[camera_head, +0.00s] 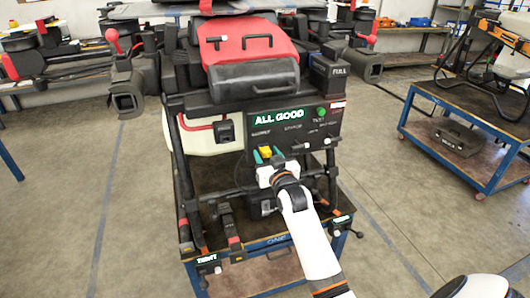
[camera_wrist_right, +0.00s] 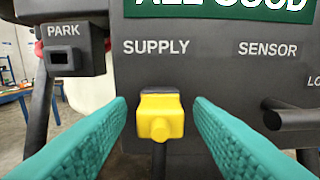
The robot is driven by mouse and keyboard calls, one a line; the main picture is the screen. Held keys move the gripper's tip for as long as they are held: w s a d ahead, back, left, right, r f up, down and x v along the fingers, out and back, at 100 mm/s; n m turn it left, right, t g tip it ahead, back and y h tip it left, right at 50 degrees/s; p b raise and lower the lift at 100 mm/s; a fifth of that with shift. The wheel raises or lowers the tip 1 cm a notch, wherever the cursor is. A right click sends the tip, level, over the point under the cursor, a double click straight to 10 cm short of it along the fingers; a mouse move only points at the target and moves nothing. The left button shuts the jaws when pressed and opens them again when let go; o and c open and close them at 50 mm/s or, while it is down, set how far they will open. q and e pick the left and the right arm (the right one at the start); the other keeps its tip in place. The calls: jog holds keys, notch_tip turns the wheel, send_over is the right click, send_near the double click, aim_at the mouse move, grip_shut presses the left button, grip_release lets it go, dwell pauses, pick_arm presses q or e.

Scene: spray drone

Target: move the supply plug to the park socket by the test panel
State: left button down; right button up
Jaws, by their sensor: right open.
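The yellow supply plug (camera_wrist_right: 161,118) sits in the socket under the SUPPLY label on the dark test panel (camera_wrist_right: 215,70). It also shows in the head view (camera_head: 265,152), just below the panel's ALL GOOD display. My right gripper (camera_head: 268,156) is open in front of the panel. Its teal fingers stand to the left and right of the plug, with a gap on both sides in the wrist view. The park socket (camera_wrist_right: 62,57), a dark box marked PARK with an empty-looking opening, is up and left of the plug. My left gripper is out of view.
A grey bar (camera_wrist_right: 290,118) sticks out under SENSOR, right of the plug. The drone (camera_head: 255,60) stands on a blue-framed cart (camera_head: 265,275). Another blue cart (camera_head: 460,150) is at the right. Open floor (camera_head: 385,215) lies between the carts.

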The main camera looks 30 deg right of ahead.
jog(key=shift+p, duration=0.5)
dwell(0.7)
jog(key=shift+c, duration=0.4)
grip_shut()
jog(key=shift+p+v, duration=0.75)
jog(key=shift+v, duration=0.5)
jog(key=shift+p+v, duration=0.85)
jog(key=shift+v, duration=0.95)
